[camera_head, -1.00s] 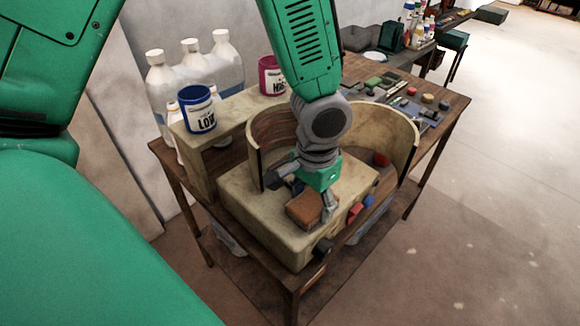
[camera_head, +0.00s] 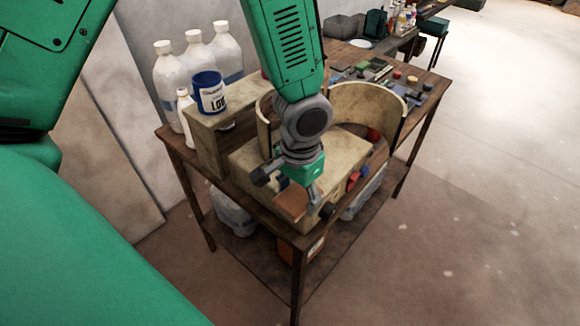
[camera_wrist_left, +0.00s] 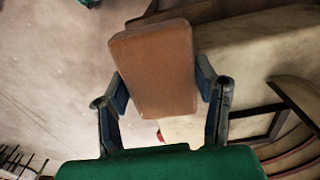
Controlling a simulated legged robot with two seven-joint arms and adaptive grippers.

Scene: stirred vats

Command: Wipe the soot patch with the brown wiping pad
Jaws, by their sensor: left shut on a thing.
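The brown wiping pad (camera_head: 292,205) is at the near front corner of the pale block (camera_head: 250,162) on the wooden table. My left gripper (camera_head: 288,190) is shut on the pad from above. In the left wrist view the pad (camera_wrist_left: 155,65) sits between both fingers of the left gripper (camera_wrist_left: 160,88), with part of it reaching past the fingertips. I cannot tell whether the pad touches the block. I cannot make out the soot patch; the pad or arm may hide it. My right gripper is not in view.
A curved pale wall (camera_head: 370,108) stands behind the block. A dark knob (camera_head: 327,211) and blue and red parts are on the block's front. Floor at right is clear.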

